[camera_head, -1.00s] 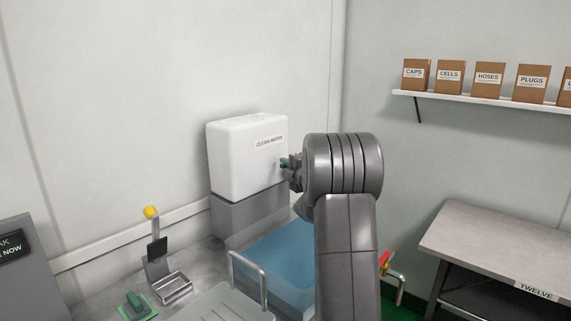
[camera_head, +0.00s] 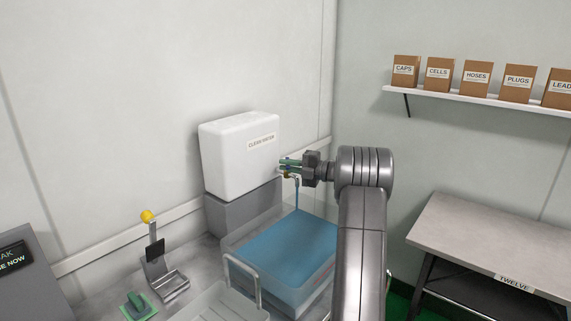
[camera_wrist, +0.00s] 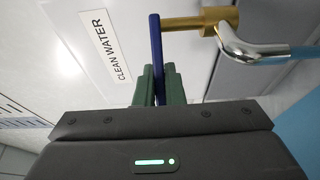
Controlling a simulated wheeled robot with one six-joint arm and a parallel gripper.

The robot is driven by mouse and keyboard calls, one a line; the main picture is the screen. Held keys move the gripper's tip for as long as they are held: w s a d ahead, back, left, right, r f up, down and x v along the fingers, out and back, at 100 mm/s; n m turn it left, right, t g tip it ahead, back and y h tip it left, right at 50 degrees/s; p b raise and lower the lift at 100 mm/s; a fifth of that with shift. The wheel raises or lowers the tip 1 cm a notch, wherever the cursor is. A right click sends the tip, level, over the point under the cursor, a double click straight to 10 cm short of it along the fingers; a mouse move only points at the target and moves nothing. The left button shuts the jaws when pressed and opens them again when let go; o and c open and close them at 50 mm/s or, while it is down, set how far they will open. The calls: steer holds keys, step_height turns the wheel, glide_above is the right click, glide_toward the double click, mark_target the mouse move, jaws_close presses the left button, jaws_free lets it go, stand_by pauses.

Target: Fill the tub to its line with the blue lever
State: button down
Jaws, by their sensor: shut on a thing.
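The blue lever (camera_wrist: 157,47) stands at the brass tap valve (camera_wrist: 205,21) in the wrist view. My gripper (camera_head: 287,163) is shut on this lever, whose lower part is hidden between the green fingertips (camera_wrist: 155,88). The tap's bent metal spout (camera_wrist: 262,50) reaches to the right. The tap is on the white CLEAN WATER tank (camera_head: 236,160). A thin blue stream (camera_head: 296,196) falls from the tap into the clear tub (camera_head: 296,302). Blue water (camera_head: 285,248) covers a wide area in the tub. I cannot make out the fill line; my arm covers the tub's right side.
A bench (camera_head: 480,240) and a box shelf (camera_head: 470,94) are at right.

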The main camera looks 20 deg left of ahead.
steer(key=shift+d+g, duration=0.1)
steer(key=shift+g, duration=0.2)
steer(key=c, duration=1.5)
jaws_free()
steer(key=d, duration=1.3)
steer(key=shift+w+d+b, duration=0.35)
steer(key=shift+d, duration=0.05)
